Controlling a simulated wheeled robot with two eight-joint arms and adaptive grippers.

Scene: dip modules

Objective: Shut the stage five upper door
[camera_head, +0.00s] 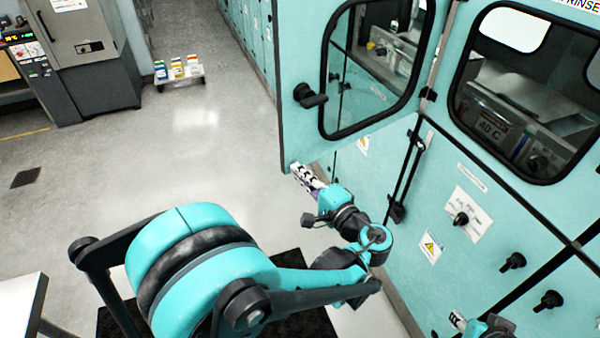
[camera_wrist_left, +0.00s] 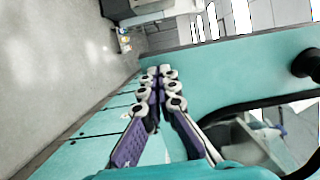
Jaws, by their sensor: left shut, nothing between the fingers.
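The upper door (camera_head: 292,140) is teal with a rounded window and stands swung open from the cabinet, its hinge side at the right. Its dark handle (camera_head: 310,95) is near the free edge. My left gripper (camera_head: 298,170) is shut and empty, its tips at the door's lower free corner; I cannot tell whether they touch. In the left wrist view the shut fingertips (camera_wrist_left: 158,72) lie over the door panel (camera_wrist_left: 225,72), with the handle (camera_wrist_left: 306,65) to the right. My right gripper (camera_head: 457,320) shows only partly at the bottom edge.
The neighbouring door with a window (camera_head: 520,90) is closed. Lower panels carry black knobs (camera_head: 512,261). A low cart with coloured boxes (camera_head: 180,75) and a grey machine (camera_head: 82,55) stand at the back left. The floor (camera_head: 190,120) left of the door is clear.

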